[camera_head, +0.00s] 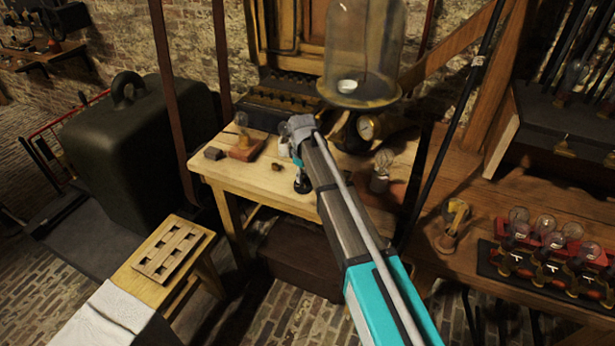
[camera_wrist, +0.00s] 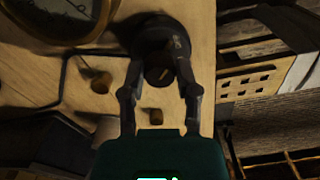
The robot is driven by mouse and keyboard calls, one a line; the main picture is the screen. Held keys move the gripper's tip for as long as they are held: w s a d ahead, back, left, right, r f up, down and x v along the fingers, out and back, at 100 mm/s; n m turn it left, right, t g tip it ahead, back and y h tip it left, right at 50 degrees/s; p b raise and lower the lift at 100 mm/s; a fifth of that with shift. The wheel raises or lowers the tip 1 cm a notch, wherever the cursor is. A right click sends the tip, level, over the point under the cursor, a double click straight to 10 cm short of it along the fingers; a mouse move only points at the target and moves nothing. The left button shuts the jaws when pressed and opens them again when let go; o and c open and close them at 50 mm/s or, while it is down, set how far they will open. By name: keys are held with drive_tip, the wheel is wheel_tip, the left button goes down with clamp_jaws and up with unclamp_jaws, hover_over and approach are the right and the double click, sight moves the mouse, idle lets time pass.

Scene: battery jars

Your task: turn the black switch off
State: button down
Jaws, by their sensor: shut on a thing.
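The black switch (camera_wrist: 158,32) shows in the wrist view as a dark round body with a small lever-like part at its near side. It sits on the pale wooden table (camera_wrist: 80,50). My gripper (camera_wrist: 163,62) has one finger on each side of its near part and is shut on it. In the head view my gripper (camera_head: 302,178) points down at the table's front edge, below my wrist. There I cannot separate the switch from the dark fingers. The lever's exact setting is too dark to tell.
A glass bell jar (camera_head: 362,50) and a brass gauge (camera_head: 367,127) stand behind my arm. A bulb on a wooden base (camera_head: 243,148), a dark block (camera_head: 213,153) and a small brown knob (camera_head: 277,167) are to the left. A slotted wooden rack (camera_head: 172,249) lies at lower left.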

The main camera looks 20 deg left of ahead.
drive_tip(key=shift+s, duration=0.15)
drive_tip(key=shift+c, duration=1.8)
unclamp_jaws()
drive_tip(key=shift+r, duration=0.15)
